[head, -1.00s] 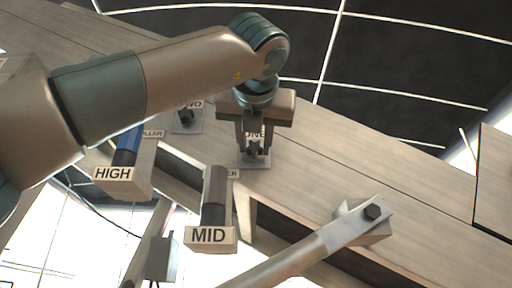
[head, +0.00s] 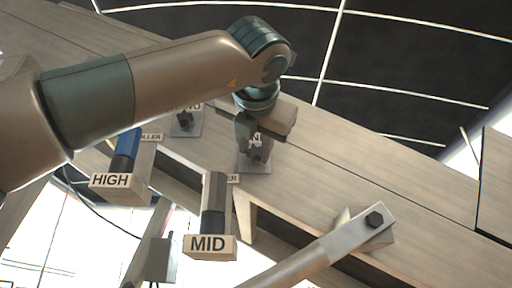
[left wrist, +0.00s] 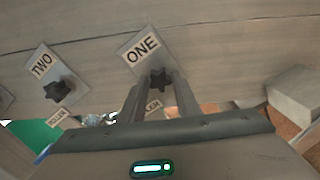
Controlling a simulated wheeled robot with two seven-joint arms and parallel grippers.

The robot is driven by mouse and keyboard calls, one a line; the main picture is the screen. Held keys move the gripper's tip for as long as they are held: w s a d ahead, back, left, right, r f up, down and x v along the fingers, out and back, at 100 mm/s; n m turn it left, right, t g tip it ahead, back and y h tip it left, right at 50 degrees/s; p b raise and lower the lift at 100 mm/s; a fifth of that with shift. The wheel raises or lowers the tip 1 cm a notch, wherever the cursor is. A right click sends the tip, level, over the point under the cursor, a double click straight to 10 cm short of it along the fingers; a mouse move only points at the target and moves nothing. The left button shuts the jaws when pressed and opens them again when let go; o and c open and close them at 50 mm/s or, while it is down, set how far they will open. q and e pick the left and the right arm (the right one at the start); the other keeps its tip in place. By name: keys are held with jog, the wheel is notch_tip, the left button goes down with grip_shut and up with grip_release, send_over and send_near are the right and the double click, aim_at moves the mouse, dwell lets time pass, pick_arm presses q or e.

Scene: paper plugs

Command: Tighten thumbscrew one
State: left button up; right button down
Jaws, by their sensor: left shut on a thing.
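Thumbscrew one is a dark star-shaped knob (left wrist: 160,80) on a grey plate labelled ONE (left wrist: 137,52) in the left wrist view. In the head view its plate (head: 254,166) shows below my left gripper (head: 256,152). My left gripper is shut on the knob, its two fingers (left wrist: 158,97) on either side of it. Thumbscrew two (left wrist: 60,90) sits on its own plate to the left, clear of the gripper; it also shows in the head view (head: 185,119).
Blocks labelled HIGH (head: 112,181) and MID (head: 209,246) stand at the front of the wooden bench (head: 310,180). Bench surface right of plate one is clear.

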aim_at(255, 151)
pick_arm(q)
jog(key=shift+f+m+p, duration=0.1)
jog(key=shift+m+p, duration=0.25)
jog(key=shift+m, duration=0.45)
pick_arm(e)
jog(key=shift+s+d+f, duration=0.1)
jog(key=shift+s+f, duration=0.1)
jog(key=shift+f, duration=0.3)
jog(key=shift+s+d+f, duration=0.1)
jog(key=shift+s+f, duration=0.1)
jog(key=shift+f, duration=0.3)
pick_arm(q)
jog(key=o, duration=1)
jog(key=shift+s, duration=0.15)
pick_arm(e)
jog(key=shift+f, duration=0.1)
pick_arm(q)
jog(key=shift+s+b, duration=0.8)
jog(key=shift+s, duration=1.1)
pick_arm(e)
jog(key=shift+f, duration=0.7)
